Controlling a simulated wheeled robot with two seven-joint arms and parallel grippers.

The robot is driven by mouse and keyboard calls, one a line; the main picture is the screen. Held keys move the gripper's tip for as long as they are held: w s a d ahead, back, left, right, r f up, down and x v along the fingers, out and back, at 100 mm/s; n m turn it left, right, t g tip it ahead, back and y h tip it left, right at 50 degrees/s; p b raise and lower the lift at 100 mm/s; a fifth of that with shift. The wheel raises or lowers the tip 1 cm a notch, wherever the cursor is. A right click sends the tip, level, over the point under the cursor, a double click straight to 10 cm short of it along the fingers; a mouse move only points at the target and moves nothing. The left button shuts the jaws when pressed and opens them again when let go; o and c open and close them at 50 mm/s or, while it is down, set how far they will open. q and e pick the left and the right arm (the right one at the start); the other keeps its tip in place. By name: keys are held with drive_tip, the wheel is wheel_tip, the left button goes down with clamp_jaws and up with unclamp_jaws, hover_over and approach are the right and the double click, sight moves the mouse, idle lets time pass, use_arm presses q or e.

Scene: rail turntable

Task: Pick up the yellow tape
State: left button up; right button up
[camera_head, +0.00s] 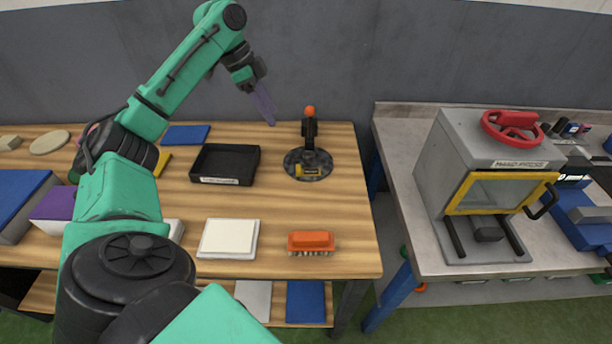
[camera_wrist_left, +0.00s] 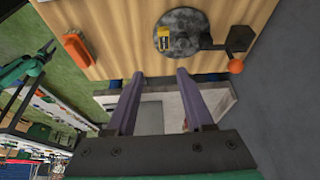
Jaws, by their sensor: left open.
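The small yellow tape (camera_head: 309,170) lies on a round dark mottled turntable (camera_head: 293,160) near the table's back right. In the left wrist view the tape (camera_wrist_left: 163,41) shows on the disc, with dark marks on its face. A black post with an orange knob (camera_head: 310,111) stands at the disc's back edge. My left gripper (camera_head: 268,118) is raised behind and left of the disc, its purple fingers pointing down and right.
A black tray (camera_head: 225,180) stands left of the turntable. An orange brush (camera_head: 311,242) and a white block (camera_head: 228,238) lie at the front. A metal bench (camera_head: 404,150) with a grey oven-like box (camera_head: 440,160) stands right, across a gap. A wall runs behind.

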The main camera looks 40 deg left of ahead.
use_arm(q)
drive_tip(key=b, duration=0.4)
approach(299, 167)
drive_tip(key=v, duration=0.5)
drive_tip(key=p+x, duration=0.2)
drive_tip(key=x, duration=1.1)
drive_tip(key=shift+d+f, duration=0.1)
drive_tip(key=shift+d, duration=0.05)
drive_tip(key=shift+w+f, duration=0.1)
drive_tip(key=shift+f, duration=0.15)
clamp_jaws()
use_arm(e)
drive_tip(key=f, duration=0.1)
drive_tip(key=w+f, duration=0.1)
drive_tip(key=f, duration=0.2)
drive_tip(key=shift+w+d, duration=0.15)
drive_tip(key=shift+w, duration=0.15)
